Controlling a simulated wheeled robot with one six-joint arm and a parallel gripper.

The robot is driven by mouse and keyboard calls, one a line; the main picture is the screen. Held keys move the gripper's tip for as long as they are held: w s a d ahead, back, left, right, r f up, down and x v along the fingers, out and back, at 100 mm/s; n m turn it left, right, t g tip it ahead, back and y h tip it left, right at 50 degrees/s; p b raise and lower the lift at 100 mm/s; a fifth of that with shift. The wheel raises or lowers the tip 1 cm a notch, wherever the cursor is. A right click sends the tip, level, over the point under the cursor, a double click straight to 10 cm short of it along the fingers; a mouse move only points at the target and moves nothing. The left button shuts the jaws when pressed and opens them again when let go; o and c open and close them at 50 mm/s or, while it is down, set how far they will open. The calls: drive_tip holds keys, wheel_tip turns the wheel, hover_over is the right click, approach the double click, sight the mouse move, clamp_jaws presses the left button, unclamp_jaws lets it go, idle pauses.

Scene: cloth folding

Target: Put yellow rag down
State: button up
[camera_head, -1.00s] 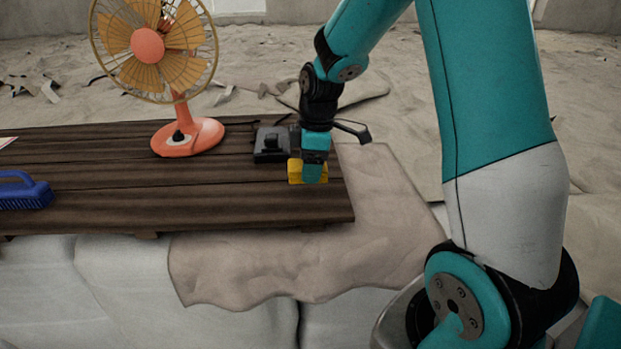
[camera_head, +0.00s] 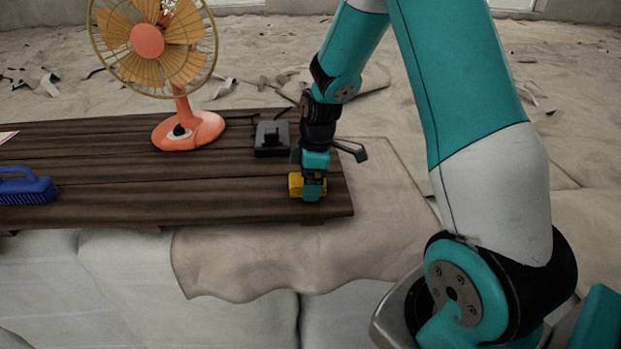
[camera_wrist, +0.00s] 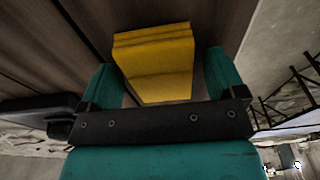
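The yellow rag (camera_head: 295,186) is a small folded block. It sits at the right end of the dark wooden table, near the front edge, and appears to rest on the boards. My gripper (camera_head: 313,190) points down over it and hides part of it. In the wrist view the yellow rag (camera_wrist: 155,65) lies between the two teal fingers of my gripper (camera_wrist: 163,82). A narrow gap shows between the rag and each finger, so the gripper looks open around it.
The wooden table (camera_head: 100,170) holds an orange fan (camera_head: 188,130), a black device (camera_head: 271,139) just behind my gripper, and a blue brush (camera_head: 28,188) at the left. A beige cloth (camera_head: 260,262) hangs under the table's right end. The table's front middle is clear.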

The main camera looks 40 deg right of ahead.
wheel_tip(320, 180, up, 17)
drive_tip(key=s+d+b, duration=0.1)
drive_tip(key=d+b, duration=0.1)
drive_tip(key=b, duration=0.4)
drive_tip(key=s+a+f+m+y, duration=0.1)
drive_tip(key=s+a, duration=0.4)
drive_tip(key=a, duration=0.3)
drive_tip(key=s+a+f+m, duration=0.1)
drive_tip(key=s+a, duration=0.4)
drive_tip(key=a, duration=0.4)
drive_tip(key=s+a+f+m+y, duration=0.2)
drive_tip(key=s+a, duration=0.5)
drive_tip(key=s, duration=0.4)
drive_tip(key=shift+s+f+g, duration=0.15)
drive_tip(key=shift+f+g, duration=0.25)
drive_tip(key=shift+f, duration=0.2)
